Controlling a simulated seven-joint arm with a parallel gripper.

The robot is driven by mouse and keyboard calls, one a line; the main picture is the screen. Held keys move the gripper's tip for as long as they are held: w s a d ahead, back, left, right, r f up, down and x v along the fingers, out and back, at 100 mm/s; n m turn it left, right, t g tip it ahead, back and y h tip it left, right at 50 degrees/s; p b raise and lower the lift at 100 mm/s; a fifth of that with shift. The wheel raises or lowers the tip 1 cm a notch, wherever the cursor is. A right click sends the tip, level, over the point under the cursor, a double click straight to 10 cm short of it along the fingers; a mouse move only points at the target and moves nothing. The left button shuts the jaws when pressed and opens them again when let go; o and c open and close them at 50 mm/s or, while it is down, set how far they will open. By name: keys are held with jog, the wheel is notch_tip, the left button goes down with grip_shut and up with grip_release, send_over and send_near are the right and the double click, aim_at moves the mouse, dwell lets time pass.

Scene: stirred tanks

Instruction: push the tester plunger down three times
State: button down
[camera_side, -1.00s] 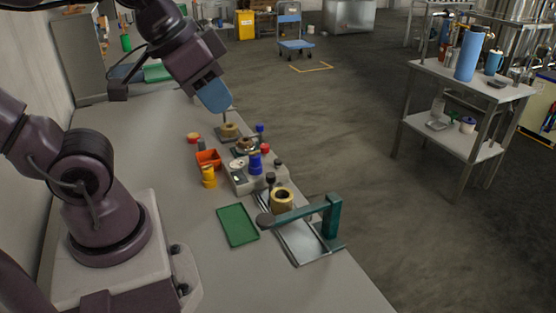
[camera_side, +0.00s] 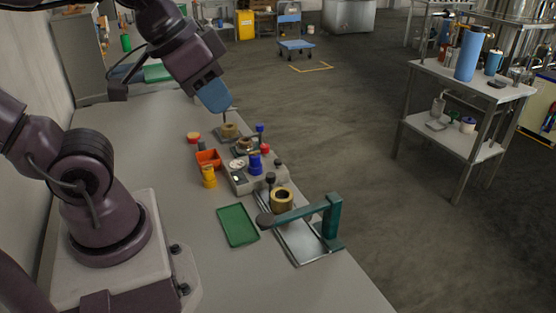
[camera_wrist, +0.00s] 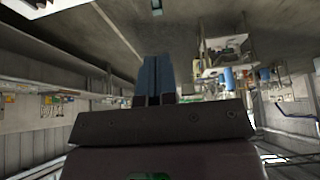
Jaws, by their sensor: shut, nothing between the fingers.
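My gripper (camera_side: 217,108) is shut and empty, its blue fingers pointing down. Just below the fingertips a thin upright rod (camera_side: 225,119) rises from a tan round body (camera_side: 229,130) on a dark base. I take this rod for the tester plunger, but it carries no readable label. The fingertips are at or very near the rod's top; I cannot tell whether they touch. In the wrist view the shut blue fingers (camera_wrist: 154,82) show side by side, and no tester is visible there.
Nearby stand a grey block (camera_side: 243,183) with coloured knobs, an orange bin (camera_side: 208,159), a yellow part (camera_side: 209,176) and a red-rimmed cap (camera_side: 193,138). A green tray (camera_side: 238,226) and a teal lever stand (camera_side: 331,216) are nearer the camera.

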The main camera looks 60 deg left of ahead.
jog(key=shift+a, duration=0.1)
jog(key=w+a+f+m+y, duration=0.1)
jog(key=w+a+f, duration=0.4)
jog(key=a, duration=0.3)
jog(key=w+a+f+m+y, duration=0.1)
jog(key=w+a+f, duration=0.4)
jog(key=a+f, duration=0.3)
jog(key=w+a+f+m+y, duration=0.1)
jog(key=w+a+f+m, duration=0.1)
jog(key=w+a+f, duration=0.3)
jog(key=shift+a+f, duration=0.5)
jog(key=shift+a, duration=0.2)
jog(key=shift+a+f, duration=0.45)
jog(key=shift+a, duration=0.25)
jog(key=w+m+t, duration=0.1)
jog(key=w+d+r+m+t+h, duration=0.1)
jog(key=w, duration=0.1)
jog(key=w+d+r+m+t+h, duration=0.1)
jog(key=w, duration=0.1)
jog(key=shift+d+m+t, duration=0.15)
jog(key=shift+m+t, duration=0.15)
jog(key=shift+m, duration=0.1)
jog(key=shift+f, duration=0.1)
